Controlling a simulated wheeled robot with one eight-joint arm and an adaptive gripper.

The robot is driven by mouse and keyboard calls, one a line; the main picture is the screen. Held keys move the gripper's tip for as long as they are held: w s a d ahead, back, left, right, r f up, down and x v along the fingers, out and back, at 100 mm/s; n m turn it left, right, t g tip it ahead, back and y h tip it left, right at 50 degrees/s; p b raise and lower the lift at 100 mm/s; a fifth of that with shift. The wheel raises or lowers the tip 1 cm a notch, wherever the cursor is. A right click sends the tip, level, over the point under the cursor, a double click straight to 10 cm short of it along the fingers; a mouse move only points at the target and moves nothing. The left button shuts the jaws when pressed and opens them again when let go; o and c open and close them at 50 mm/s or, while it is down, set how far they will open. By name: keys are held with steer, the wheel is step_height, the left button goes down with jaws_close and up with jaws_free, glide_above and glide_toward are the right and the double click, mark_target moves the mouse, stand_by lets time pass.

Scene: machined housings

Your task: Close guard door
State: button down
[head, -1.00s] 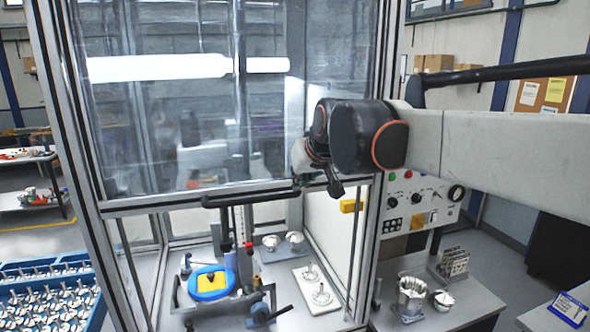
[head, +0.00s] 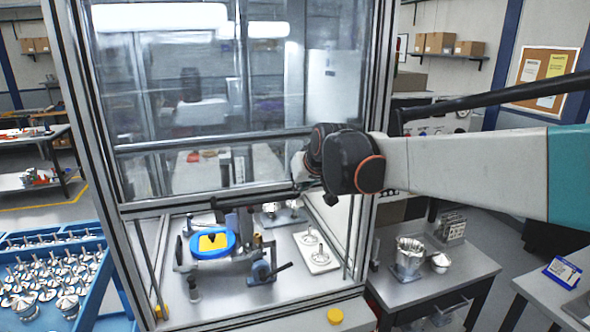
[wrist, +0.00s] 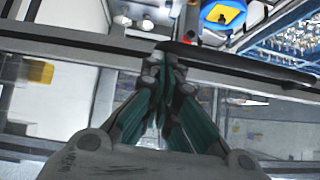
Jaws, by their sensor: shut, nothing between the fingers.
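The guard door (head: 250,90) is a clear panel in a metal frame on the front of the machine enclosure. Its bottom rail (head: 170,207) hangs above the worktable, leaving an open gap below. A dark bar handle (head: 255,197) runs along this rail; it also shows in the wrist view (wrist: 240,64). My gripper (head: 301,180) is at the right end of the handle in the head view. In the wrist view my gripper (wrist: 166,62) has its fingers together, with tips at the handle's end. They hold nothing; whether they touch the handle is unclear.
Inside, under the door, stand a fixture with a blue and yellow part (head: 212,243) and a white plate (head: 318,250) with metal parts. Blue crates (head: 95,320) of parts stand left. A side table (head: 440,285) with metal parts stands right. A yellow button (head: 335,315) sits in front.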

step_height(320, 180, down, 41)
steer(key=b, duration=2)
steer(key=shift+f+b, duration=0.15)
steer(key=shift+b, duration=0.25)
steer(key=shift+s, duration=0.15)
